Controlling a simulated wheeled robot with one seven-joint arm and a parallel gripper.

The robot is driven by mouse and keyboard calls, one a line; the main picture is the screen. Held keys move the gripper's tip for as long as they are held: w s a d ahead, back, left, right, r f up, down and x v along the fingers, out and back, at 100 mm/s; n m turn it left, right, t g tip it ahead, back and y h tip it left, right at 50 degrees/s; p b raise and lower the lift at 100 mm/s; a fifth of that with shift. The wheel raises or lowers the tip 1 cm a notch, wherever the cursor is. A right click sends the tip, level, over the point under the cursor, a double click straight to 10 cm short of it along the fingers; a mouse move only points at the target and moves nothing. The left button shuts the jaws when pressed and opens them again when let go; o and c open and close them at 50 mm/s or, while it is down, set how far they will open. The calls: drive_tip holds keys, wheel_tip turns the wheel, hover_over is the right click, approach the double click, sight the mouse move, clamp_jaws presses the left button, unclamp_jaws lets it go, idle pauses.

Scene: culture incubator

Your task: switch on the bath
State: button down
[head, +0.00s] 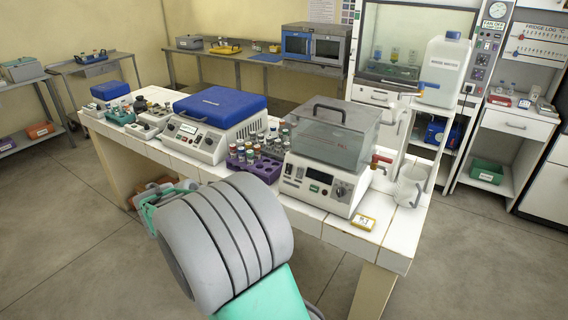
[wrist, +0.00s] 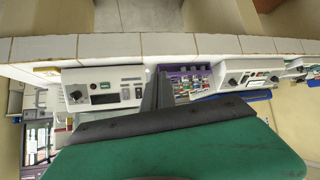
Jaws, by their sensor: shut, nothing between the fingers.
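The bath (head: 328,150) is a white box with a clear, handled lid, standing at the right part of the white tiled bench, with a red-handled tap on its right side. Its front panel has a dark knob, a small green element, a red spot and a display. In the wrist view, which is upside down, the bath's panel (wrist: 104,88) lies left of the fingers. My gripper (wrist: 157,77) is shut and empty, its dark fingers by the gap between the bath and the purple rack. Whether it touches anything cannot be told.
A purple rack (head: 253,164) of vials stands left of the bath, then a blue-lidded device (head: 211,122). A white jug (head: 409,186) and a small yellow-edged tag (head: 364,222) are right of it. The floor before the bench is clear.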

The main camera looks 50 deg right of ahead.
sight(289, 165)
drive_tip(key=s+d+r+m+g+h, duration=0.1)
drive_tip(key=d+m+h, duration=0.3)
drive_tip(key=d, duration=0.7)
drive_tip(key=shift+s+d+r+g+h, duration=0.3)
drive_tip(key=shift+s+r+g+h, duration=0.1)
drive_tip(key=shift+r+g, duration=0.3)
drive_tip(key=shift+p, duration=0.3)
drive_tip(key=p+x, duration=0.4)
drive_tip(key=x, duration=0.9)
drive_tip(key=shift+w+d, duration=0.1)
drive_tip(key=shift+d, duration=0.05)
drive_tip(key=shift+w+d+f, duration=0.1)
drive_tip(key=shift+d+f, duration=0.05)
drive_tip(key=shift+d, duration=0.15)
